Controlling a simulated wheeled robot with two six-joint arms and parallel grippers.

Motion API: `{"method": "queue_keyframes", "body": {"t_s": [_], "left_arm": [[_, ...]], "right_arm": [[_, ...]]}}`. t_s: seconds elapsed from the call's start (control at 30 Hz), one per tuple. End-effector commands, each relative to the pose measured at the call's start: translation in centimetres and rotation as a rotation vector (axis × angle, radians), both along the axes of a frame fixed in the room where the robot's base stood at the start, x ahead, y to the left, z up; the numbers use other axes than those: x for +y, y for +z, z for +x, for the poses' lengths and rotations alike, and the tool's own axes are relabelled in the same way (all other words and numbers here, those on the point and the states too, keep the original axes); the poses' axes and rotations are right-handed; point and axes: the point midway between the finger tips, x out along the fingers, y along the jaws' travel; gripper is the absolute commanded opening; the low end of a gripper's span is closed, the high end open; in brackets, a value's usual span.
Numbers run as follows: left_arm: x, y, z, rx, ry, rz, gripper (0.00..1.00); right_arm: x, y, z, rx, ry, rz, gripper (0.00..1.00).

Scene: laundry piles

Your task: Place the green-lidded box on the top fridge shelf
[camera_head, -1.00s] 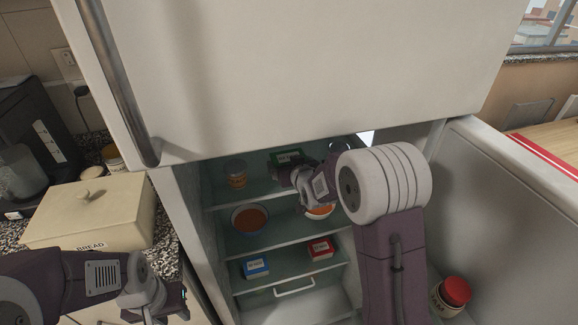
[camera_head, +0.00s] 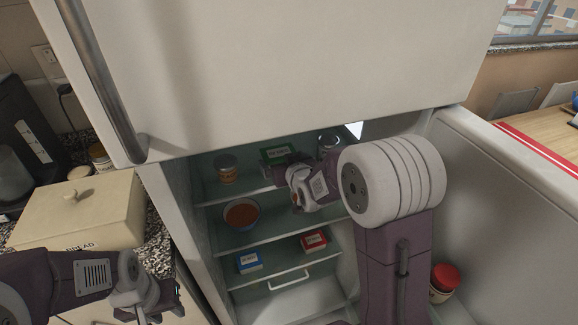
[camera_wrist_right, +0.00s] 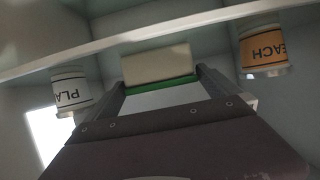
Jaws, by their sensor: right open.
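The green-lidded box (camera_head: 278,152) stands on the top fridge shelf (camera_head: 241,185), between two jars. In the right wrist view the box (camera_wrist_right: 158,64) shows a pale side and a green lid, and looks upside down. My right gripper (camera_wrist_right: 160,84) is open, its fingers on either side of the box's near end; whether they touch it is unclear. In the head view my right gripper (camera_head: 283,175) is just in front of the box, its tips partly hidden. My left gripper (camera_head: 156,301) is low at the left, outside the fridge; its jaw opening is unclear.
A peach jar (camera_head: 226,168) and another jar (camera_head: 329,143) flank the box. Lower shelves hold a bowl (camera_head: 241,213), a blue box (camera_head: 248,262) and a red box (camera_head: 313,240). The open fridge door (camera_head: 500,215) is at the right; a bread box (camera_head: 85,212) is at the left.

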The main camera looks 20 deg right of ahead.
Motion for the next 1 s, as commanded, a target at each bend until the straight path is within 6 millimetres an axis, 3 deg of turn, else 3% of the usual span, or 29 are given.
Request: {"method": "queue_keyframes", "body": {"t_s": [0.2,0.4,0.77,0.87,1.0], "left_arm": [[0.0,0.3,0.0,0.0,0.0,0.0,0.36],[0.0,0.5,0.0,0.0,0.0,0.0,0.36],[0.0,0.5,0.0,0.0,0.0,0.0,0.36],[0.0,0.5,0.0,0.0,0.0,0.0,0.36],[0.0,0.5,0.0,0.0,0.0,0.0,0.36]], "right_arm": [[-0.2,1.9,-4.0,-0.003,0.0,0.0,1.0],[-0.3,2.9,-6.6,-0.001,0.0,0.0,1.0],[-0.3,2.7,-7.5,0.013,-0.001,-0.001,1.0],[-0.4,-1.0,-9.5,0.18,-0.012,-0.001,1.0],[-0.5,-8.7,-17.5,0.622,-0.032,0.0,1.0]]}}
